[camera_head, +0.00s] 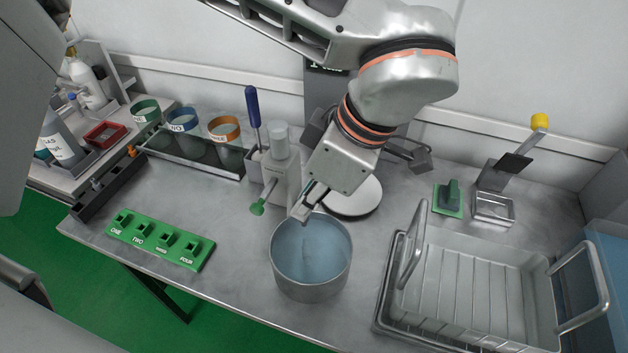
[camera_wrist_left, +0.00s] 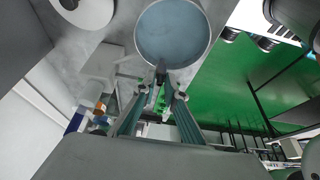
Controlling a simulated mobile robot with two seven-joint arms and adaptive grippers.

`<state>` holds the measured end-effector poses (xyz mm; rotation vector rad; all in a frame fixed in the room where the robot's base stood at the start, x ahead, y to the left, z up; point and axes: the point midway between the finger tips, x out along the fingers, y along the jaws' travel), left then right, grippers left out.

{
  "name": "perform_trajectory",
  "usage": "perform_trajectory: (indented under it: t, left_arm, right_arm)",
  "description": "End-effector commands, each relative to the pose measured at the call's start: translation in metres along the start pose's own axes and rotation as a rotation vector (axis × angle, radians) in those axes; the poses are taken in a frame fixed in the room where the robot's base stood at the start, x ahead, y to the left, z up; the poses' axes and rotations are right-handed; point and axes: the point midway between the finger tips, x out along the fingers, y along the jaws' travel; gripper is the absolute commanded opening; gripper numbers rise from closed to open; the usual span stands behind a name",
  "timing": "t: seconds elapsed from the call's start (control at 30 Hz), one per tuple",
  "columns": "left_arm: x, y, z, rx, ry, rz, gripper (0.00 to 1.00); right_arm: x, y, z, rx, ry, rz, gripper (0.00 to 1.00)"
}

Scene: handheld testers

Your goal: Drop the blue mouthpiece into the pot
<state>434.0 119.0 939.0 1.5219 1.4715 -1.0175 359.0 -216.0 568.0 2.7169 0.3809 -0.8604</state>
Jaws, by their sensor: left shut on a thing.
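The pot (camera_head: 311,262) is a round grey metal vessel with pale blue liquid, near the table's front edge. It also shows in the wrist view (camera_wrist_left: 172,32). My left gripper (camera_head: 303,212) is over the pot's back rim, pointing down towards it. In the wrist view its fingertips (camera_wrist_left: 168,92) are close together on a small blue-grey piece (camera_wrist_left: 161,73), which looks like the blue mouthpiece. The fingers hide most of it, and the head view does not show it clearly. The piece overlaps the pot's rim in the wrist view; its height above the pot is unclear.
A handheld tester (camera_head: 279,165) with a green mouthpiece (camera_head: 257,208) stands just left of the gripper. A green numbered rack (camera_head: 160,242) lies at left. Labelled cups (camera_head: 224,130) stand at the back left. A white disc (camera_head: 355,199) lies behind the pot.

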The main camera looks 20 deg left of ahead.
Motion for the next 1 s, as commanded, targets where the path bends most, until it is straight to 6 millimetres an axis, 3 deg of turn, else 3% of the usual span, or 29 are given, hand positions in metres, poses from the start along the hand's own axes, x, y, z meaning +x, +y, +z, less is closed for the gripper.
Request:
perform_trajectory:
  t: [0.17, 0.4, 0.63, 0.93, 1.0]
  left_arm:
    - [0.022, 0.0, 0.009, 0.004, 0.0, -0.01, 0.04]
    - [0.046, 0.0, 0.019, 0.005, 0.0, -0.011, 0.04]
    - [0.054, 0.0, 0.022, 0.001, -0.001, -0.003, 0.04]
    - [0.053, 0.0, 0.022, 0.0, 0.0, 0.0, 0.04]
    - [0.053, 0.0, 0.022, 0.0, 0.0, 0.0, 0.27]
  right_arm:
    - [0.0, -0.01, 0.021, 0.005, -0.028, -0.016, 0.4]
    - [0.004, -0.013, 0.01, -0.001, 0.001, -0.028, 0.4]
    - [0.009, -0.01, -0.009, -0.005, 0.036, -0.025, 0.4]
    - [0.009, -0.009, -0.01, -0.006, 0.037, -0.023, 0.4]
    - [0.009, -0.009, -0.009, -0.005, 0.035, -0.023, 0.4]
